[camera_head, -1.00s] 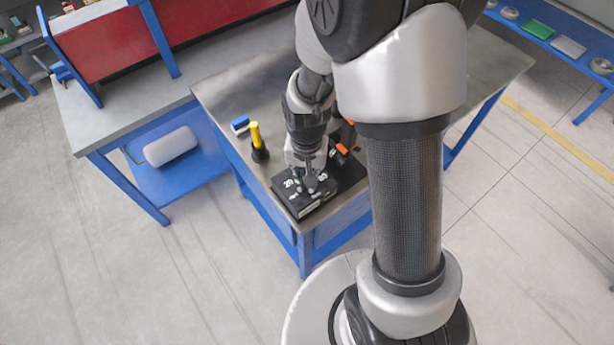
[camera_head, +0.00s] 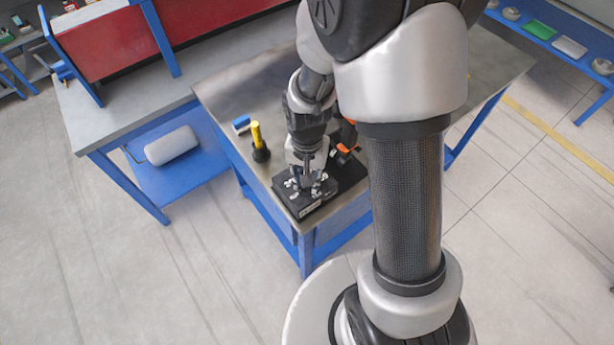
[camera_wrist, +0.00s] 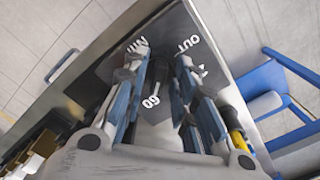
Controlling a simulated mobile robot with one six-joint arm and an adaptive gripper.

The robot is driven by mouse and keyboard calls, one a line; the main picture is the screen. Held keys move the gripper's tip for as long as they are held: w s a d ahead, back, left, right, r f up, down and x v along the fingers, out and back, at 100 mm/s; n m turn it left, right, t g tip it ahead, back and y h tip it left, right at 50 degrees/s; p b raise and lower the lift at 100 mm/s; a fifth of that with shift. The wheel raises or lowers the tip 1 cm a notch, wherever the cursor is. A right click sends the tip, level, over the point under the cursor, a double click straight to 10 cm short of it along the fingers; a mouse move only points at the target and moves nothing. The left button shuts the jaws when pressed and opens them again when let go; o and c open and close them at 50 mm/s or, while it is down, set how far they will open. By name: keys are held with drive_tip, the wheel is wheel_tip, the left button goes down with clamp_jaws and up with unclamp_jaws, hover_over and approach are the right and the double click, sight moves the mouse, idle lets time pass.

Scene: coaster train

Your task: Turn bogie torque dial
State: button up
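A black torque panel (camera_head: 311,209) lies flat at the near corner of the metal-topped table. In the wrist view its dark face (camera_wrist: 176,35) carries white lettering, including "OUT" and "60". A dark dial knob (camera_wrist: 158,72) rises in the middle of that view. My gripper (camera_head: 305,184) points down over the panel. In the wrist view my gripper (camera_wrist: 160,68) has one blue-padded finger on each side of the knob, with the fingers apart. I cannot tell whether the pads touch the knob. In the head view the gripper hides the dial.
A yellow-handled tool (camera_head: 257,136) in a black base and a small blue-and-white block (camera_head: 241,123) stand left of the gripper. An orange-and-black item (camera_head: 346,148) sits just right of it. The table's near edge is close to the panel.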

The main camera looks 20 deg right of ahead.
drive_tip(key=shift+o, duration=0.2)
wheel_tip(320, 180, up, 12)
idle(0.6)
idle(0.3)
drive_tip(key=s+r+n+t+b, duration=0.1)
drive_tip(key=s+r+n+t, duration=0.3)
drive_tip(key=s+r, duration=0.7)
drive_tip(key=s+n, duration=0.2)
drive_tip(key=s, duration=0.1)
drive_tip(key=shift+s+d+r+t, duration=0.2)
drive_tip(key=shift+s+r+t, duration=0.1)
drive_tip(key=shift+s+r, duration=0.1)
drive_tip(key=shift+d, duration=0.1)
